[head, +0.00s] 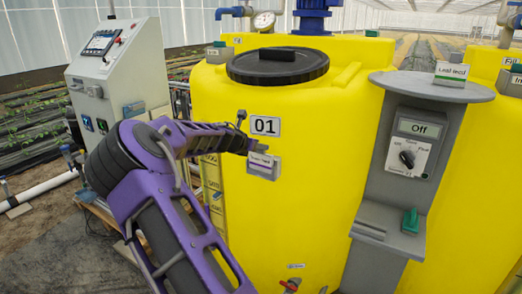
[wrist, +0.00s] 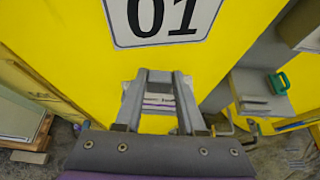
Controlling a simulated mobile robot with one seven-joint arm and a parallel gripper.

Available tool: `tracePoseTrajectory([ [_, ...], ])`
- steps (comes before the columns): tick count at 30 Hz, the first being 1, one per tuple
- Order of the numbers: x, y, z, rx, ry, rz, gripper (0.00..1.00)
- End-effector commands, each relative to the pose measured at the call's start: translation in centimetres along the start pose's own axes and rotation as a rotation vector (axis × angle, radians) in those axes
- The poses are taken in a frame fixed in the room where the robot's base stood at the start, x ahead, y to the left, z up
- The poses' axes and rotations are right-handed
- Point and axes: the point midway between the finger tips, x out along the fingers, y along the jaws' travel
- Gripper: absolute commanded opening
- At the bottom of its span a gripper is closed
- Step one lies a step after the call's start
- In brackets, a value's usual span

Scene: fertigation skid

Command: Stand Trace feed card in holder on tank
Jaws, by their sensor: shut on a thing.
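The Trace feed card (head: 263,160), white with a purple stripe, is upright at the front of the yellow tank (head: 300,215), below the 01 label. My gripper (head: 257,149) is shut on its upper part; the card also shows between the fingers in the wrist view (wrist: 158,101). A small grey holder (head: 262,173) is on the tank front, and the card's lower part meets it. I cannot tell whether the card rests fully down in the holder. My gripper's fingers (wrist: 160,77) are close to the tank wall in the wrist view.
A grey post with a dial panel (head: 408,145) stands right of the holder. Its top carries a Leaf feed card (head: 451,72), and its lower ledge a green-handled thing (head: 410,220). A control cabinet (head: 118,75) stands at the left. The black tank lid (head: 277,66) is above.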

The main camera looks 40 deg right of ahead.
Motion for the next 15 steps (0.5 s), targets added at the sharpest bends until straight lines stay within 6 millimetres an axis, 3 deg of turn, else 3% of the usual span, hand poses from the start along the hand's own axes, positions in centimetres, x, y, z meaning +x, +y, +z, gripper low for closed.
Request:
tracePoseTrajectory([
  [1,0.69,-0.27,-1.31,-0.001,0.007,-0.004,0.0],
  [9,0.68,-0.29,-1.28,-0.002,0.008,-0.001,0.0],
  [10,0.68,-0.29,-1.28,-0.002,0.008,-0.002,0.44],
  [14,0.66,-0.29,-1.21,-0.002,0.007,-0.001,0.67],
  [15,0.66,-0.29,-1.19,-0.002,0.007,-0.001,0.69],
])
